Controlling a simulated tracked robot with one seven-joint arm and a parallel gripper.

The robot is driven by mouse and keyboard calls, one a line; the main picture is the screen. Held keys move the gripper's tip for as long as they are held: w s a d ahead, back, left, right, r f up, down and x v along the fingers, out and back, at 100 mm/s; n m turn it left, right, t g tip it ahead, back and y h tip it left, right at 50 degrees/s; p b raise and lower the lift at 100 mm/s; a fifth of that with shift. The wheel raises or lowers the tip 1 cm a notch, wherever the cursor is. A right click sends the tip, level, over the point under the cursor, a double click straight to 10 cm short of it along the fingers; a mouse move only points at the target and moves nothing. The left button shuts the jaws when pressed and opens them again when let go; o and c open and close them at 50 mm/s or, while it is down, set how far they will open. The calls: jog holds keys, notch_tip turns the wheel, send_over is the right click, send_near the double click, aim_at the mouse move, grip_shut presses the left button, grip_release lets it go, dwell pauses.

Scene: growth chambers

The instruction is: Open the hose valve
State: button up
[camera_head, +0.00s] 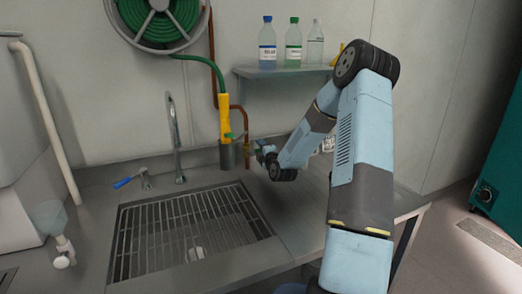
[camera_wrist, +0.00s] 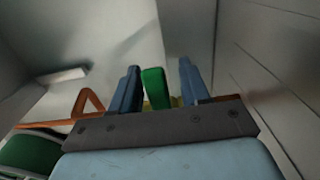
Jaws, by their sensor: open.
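The green valve handle (camera_wrist: 154,88) stands between the two blue fingers of my gripper (camera_wrist: 158,68) in the wrist view. The fingers are open, with a narrow gap to the handle's left and a wider one to its right. In the head view my gripper (camera_head: 259,148) is by the copper pipe (camera_head: 245,122) at the back wall, right of the yellow hose nozzle (camera_head: 225,115). The valve body is too small and partly hidden there to make out. The copper pipe also shows in the wrist view (camera_wrist: 92,103).
A hose reel (camera_head: 160,20) with green hose hangs on the wall at upper left. A shelf (camera_head: 285,72) with bottles is above my gripper. A sink with a grate (camera_head: 185,235), a tap (camera_head: 177,140) and a blue-handled lever (camera_head: 122,183) lie to the left.

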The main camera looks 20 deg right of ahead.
jog(key=shift+c, duration=0.4)
grip_shut()
jog(key=shift+s+d, duration=0.1)
jog(key=shift+d, duration=0.15)
